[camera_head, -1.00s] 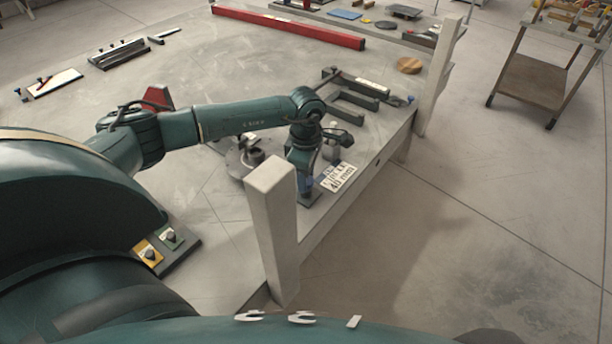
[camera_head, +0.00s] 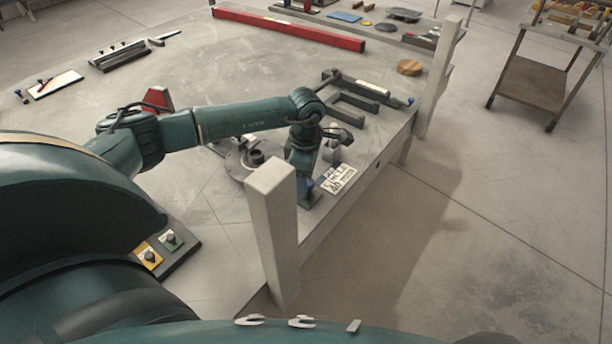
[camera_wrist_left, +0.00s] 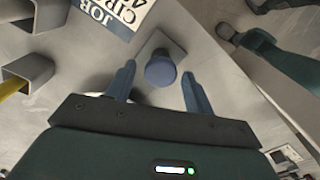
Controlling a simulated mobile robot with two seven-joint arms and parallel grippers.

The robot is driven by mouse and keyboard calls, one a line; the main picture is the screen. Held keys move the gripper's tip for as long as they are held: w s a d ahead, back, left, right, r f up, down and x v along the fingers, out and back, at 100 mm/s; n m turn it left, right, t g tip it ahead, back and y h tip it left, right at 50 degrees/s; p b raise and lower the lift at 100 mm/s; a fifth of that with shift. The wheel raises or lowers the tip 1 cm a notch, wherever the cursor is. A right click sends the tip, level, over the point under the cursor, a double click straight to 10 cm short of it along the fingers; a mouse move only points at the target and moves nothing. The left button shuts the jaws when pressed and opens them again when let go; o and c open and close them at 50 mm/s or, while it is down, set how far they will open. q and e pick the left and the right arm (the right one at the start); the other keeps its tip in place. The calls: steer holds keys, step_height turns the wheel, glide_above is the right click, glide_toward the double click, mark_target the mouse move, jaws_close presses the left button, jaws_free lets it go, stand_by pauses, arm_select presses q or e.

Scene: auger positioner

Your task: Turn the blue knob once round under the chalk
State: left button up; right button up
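The blue knob (camera_wrist_left: 160,70) is round and stands up from a grey square plate (camera_wrist_left: 172,47) in the left wrist view. My left gripper (camera_wrist_left: 158,73) is open, with one blue finger on each side of the knob and a visible gap to each. In the head view my left gripper (camera_head: 306,184) points down at the bench's near edge, beside the job card (camera_head: 339,180); the knob is mostly hidden by it there. I cannot make out the chalk in either view. My right gripper does not show.
A pale post (camera_head: 273,230) stands close in front of my left gripper.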

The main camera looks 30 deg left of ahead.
arm_select(q)
steer(key=shift+o, duration=0.4)
step_height(320, 180, up, 13)
steer(key=b, duration=0.1)
stand_by(0.7)
